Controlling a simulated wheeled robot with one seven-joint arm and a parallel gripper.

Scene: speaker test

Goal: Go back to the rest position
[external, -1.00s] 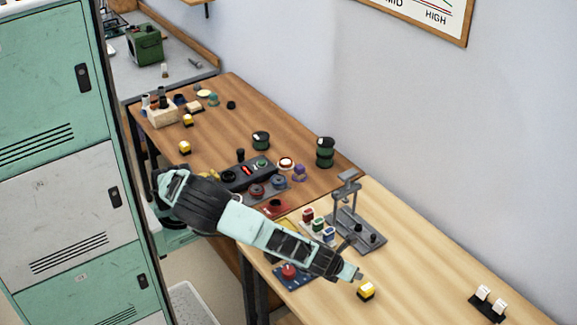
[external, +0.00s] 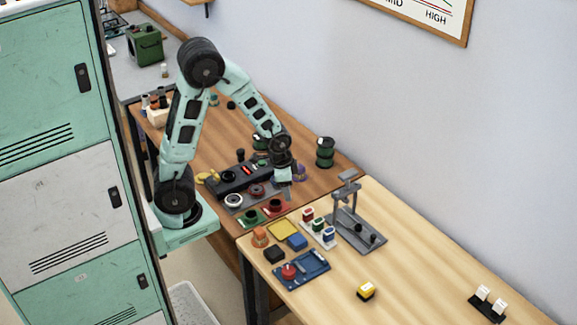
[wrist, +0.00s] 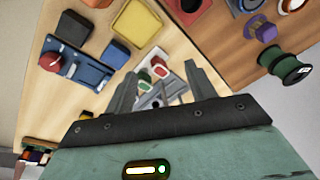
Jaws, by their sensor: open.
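My gripper (external: 287,184) hangs pointing down above the dark brown table, near its seam with the light wood table. My arm is folded up and bent at a high elbow. In the wrist view, my gripper (wrist: 163,85) has its two fingers apart with nothing held between them. Beyond the fingers, a white holder with red and green pieces (wrist: 152,70) shows on the light table below.
The light table (external: 425,270) has a blue tray with a red knob (external: 302,270), a grey stand (external: 357,228) and a black base with white switches (external: 488,304). A dark control panel (external: 245,176) and green spool (external: 325,152) are on the brown table. Lockers (external: 55,175) rise at left.

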